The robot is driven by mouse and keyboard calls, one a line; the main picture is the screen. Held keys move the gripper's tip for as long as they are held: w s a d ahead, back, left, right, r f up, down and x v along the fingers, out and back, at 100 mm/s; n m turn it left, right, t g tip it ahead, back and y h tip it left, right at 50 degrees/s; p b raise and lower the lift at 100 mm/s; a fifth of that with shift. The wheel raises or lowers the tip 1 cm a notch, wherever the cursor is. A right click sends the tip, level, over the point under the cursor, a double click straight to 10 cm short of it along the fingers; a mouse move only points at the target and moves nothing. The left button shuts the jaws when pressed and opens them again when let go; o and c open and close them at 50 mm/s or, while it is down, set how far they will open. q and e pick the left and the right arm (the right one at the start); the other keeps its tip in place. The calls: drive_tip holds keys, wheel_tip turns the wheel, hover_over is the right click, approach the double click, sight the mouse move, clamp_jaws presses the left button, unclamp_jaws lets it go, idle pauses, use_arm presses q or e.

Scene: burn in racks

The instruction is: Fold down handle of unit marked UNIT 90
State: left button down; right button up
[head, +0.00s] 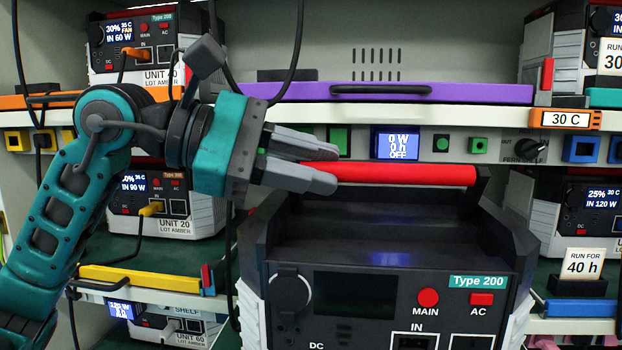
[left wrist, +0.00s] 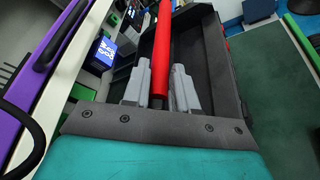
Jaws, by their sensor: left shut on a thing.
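A large dark unit with light grey sides, marked Type 200 (head: 390,262), stands in front at lower centre in the head view. Its number label is not in view, so I cannot tell whether it is UNIT 90. Its red handle (head: 415,174) is raised above the top and runs level. My left gripper (head: 332,167) is shut on the handle's left part. In the left wrist view the red handle (left wrist: 161,45) lies between the two grey fingers of the gripper (left wrist: 160,82). My right gripper is not in view.
A shelf with a purple front edge (head: 400,93) runs just above the handle, with a small display (head: 395,144) reading OFF. UNIT 20 (head: 165,205) and a yellow bar (head: 140,279) are at left. A RUN FOR 40 h card (head: 582,262) stands at right.

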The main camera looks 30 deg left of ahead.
use_arm(q)
drive_tip(key=shift+s+f, duration=0.1)
drive_tip(key=shift+f, duration=0.05)
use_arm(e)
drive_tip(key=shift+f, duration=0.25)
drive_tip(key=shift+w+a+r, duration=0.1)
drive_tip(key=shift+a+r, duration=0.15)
use_arm(q)
drive_tip(key=c, duration=1)
unclamp_jaws()
drive_tip(key=shift+o, duration=0.2)
drive_tip(key=shift+s+a, duration=0.1)
drive_tip(key=shift+s+a, duration=0.15)
drive_tip(key=shift+a, duration=0.1)
drive_tip(key=b+v, duration=0.2)
drive_tip(key=v, duration=1)
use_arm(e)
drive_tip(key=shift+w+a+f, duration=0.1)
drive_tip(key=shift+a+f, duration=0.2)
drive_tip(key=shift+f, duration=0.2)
use_arm(q)
drive_tip(key=shift+s, duration=0.15)
